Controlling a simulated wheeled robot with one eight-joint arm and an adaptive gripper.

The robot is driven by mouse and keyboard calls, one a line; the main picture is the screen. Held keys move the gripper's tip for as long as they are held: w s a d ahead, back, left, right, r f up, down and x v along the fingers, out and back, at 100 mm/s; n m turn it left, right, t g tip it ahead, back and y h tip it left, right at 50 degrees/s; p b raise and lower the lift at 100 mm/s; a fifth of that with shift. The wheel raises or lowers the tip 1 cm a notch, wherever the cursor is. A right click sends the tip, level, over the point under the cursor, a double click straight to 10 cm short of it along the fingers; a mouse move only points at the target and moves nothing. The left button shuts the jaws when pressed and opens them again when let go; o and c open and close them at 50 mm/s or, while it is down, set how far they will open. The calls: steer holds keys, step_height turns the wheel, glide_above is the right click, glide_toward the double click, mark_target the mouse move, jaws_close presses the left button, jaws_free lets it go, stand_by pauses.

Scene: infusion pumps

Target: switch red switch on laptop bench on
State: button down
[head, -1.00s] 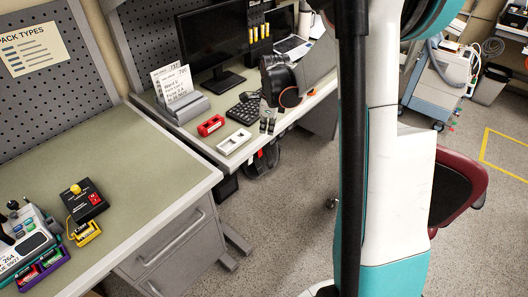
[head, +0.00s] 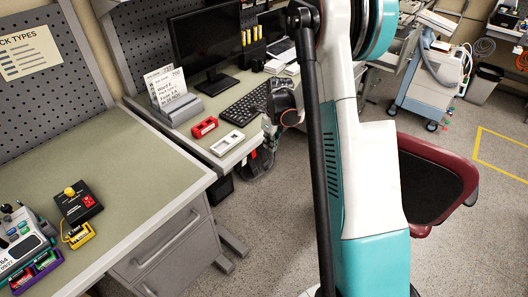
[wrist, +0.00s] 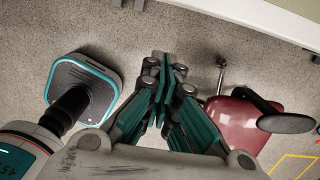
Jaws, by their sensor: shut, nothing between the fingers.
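My gripper (wrist: 165,70) is shut and empty in the wrist view, pointing down above the speckled floor. In the head view my gripper (head: 268,129) shows small beside the front edge of the monitor bench, partly hidden by my arm. A laptop (head: 288,52) is partly visible at the far end, behind my arm. No red switch can be made out beside it. A black box (head: 78,203) with a yellow knob and a small red switch (head: 88,200) sits on the near left bench, well apart from my gripper. The switch's position is too small to tell.
The monitor bench (head: 185,135) holds a monitor (head: 207,38), keyboard (head: 245,102), red tray (head: 204,127) and white tray (head: 227,143). A red chair (head: 430,185) stands right of my arm. A wheeled cart (head: 425,85) stands at the back right. Floor between is open.

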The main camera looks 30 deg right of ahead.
mark_target(254, 153)
steer(key=w+a+f+b, duration=0.1)
steer(key=w+f+b, duration=0.2)
steer(key=f, duration=0.7)
steer(key=shift+w+a, duration=0.4)
steer(key=shift+w, duration=0.55)
steer(key=shift+w+a+f+t+b, duration=0.1)
steer(key=shift+w+t+b, duration=0.25)
steer(key=shift+b, duration=0.25)
steer(key=shift+s, duration=0.1)
steer(key=shift+r+p, duration=0.3)
steer(key=shift+r, duration=0.55)
